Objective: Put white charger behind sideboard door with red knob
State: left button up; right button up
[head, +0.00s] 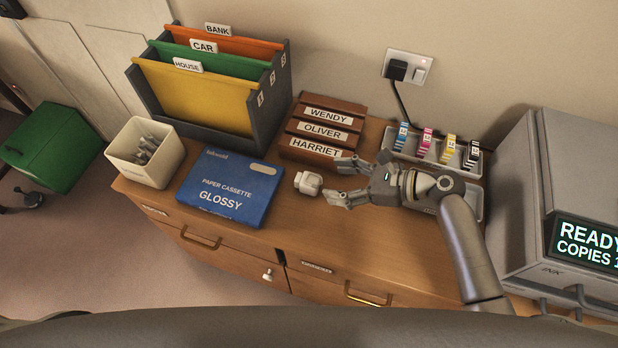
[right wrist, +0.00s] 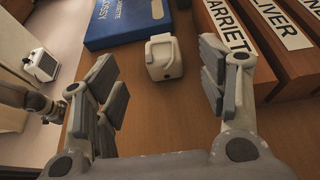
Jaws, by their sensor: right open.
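The white charger (head: 308,183) lies on the sideboard top (head: 345,240), just right of the blue paper cassette box. My right gripper (head: 340,183) is open just to the right of the charger. In the right wrist view the charger (right wrist: 163,57) sits ahead, between and slightly beyond the open fingers (right wrist: 160,90), apart from both. The sideboard front shows drawers and a door with a pale knob (head: 268,274); I see no red knob in these views. My left gripper is not in the head view.
The blue paper cassette box (head: 230,187) and the wooden name blocks (head: 325,130) flank the charger. An ink tray (head: 435,158) and printer (head: 560,190) are at right. The sideboard's front strip is clear.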

aim_at(309, 178)
jog(key=shift+x, duration=1.1)
jog(key=x, duration=0.5)
jog(key=shift+w+f, duration=0.1)
jog(key=shift+d, duration=0.1)
jog(key=shift+c, duration=0.3)
jog(key=c, duration=1.2)
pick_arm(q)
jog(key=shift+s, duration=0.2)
pick_arm(e)
jog(key=shift+o, duration=0.2)
